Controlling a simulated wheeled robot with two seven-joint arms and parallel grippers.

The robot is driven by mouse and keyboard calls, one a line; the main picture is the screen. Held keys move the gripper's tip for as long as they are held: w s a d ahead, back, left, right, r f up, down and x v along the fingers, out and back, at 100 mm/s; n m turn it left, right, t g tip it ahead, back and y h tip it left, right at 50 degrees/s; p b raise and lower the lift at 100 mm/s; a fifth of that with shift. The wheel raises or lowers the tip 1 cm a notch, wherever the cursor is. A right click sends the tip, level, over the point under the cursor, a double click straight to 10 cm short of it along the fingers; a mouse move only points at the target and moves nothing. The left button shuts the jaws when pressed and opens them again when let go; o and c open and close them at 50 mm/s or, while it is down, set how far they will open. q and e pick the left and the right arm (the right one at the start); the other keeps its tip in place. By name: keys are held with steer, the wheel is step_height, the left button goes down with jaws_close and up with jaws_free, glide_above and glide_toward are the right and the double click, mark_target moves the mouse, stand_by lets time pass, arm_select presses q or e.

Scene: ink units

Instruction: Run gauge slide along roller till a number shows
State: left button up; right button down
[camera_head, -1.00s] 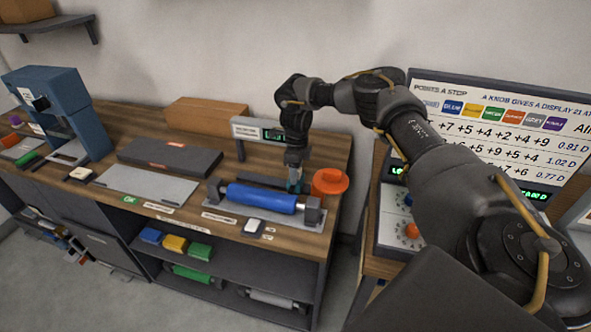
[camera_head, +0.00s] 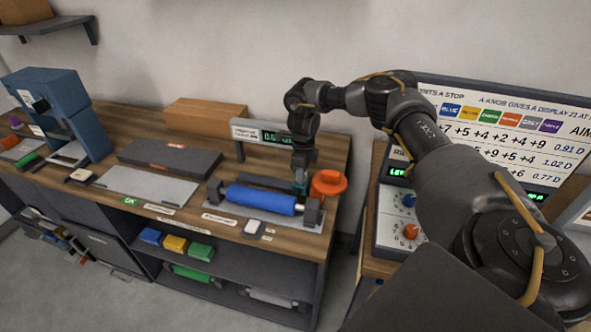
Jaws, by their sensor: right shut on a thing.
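The blue roller (camera_head: 262,199) lies across a grey cradle on the workbench. My right gripper (camera_head: 300,186) points down just behind the roller's right end. It is shut on the small teal gauge slide (camera_head: 299,189), which is mostly hidden by the fingers. I cannot tell whether the slide touches the roller. The gauge display (camera_head: 247,131) stands behind, with green digits lit on it. The digits are partly covered by my right arm and too small to read surely. My left gripper is out of view.
An orange round knob-like thing (camera_head: 328,184) stands close right of the gripper. A dark flat case (camera_head: 170,157) and a grey plate (camera_head: 146,186) lie to the left. A blue press (camera_head: 75,110) stands at far left. A panel with knobs (camera_head: 398,222) is at right.

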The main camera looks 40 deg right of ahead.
steer(key=shift+s+d, duration=0.1)
steer(key=shift+s, duration=0.05)
steer(key=c, duration=1.1)
jaws_free()
steer(key=shift+s, duration=0.15)
steer(key=shift+r, duration=0.25)
step_height(320, 180, up, 9)
steer(key=shift+b, duration=0.75)
steer(key=shift+r, duration=0.75)
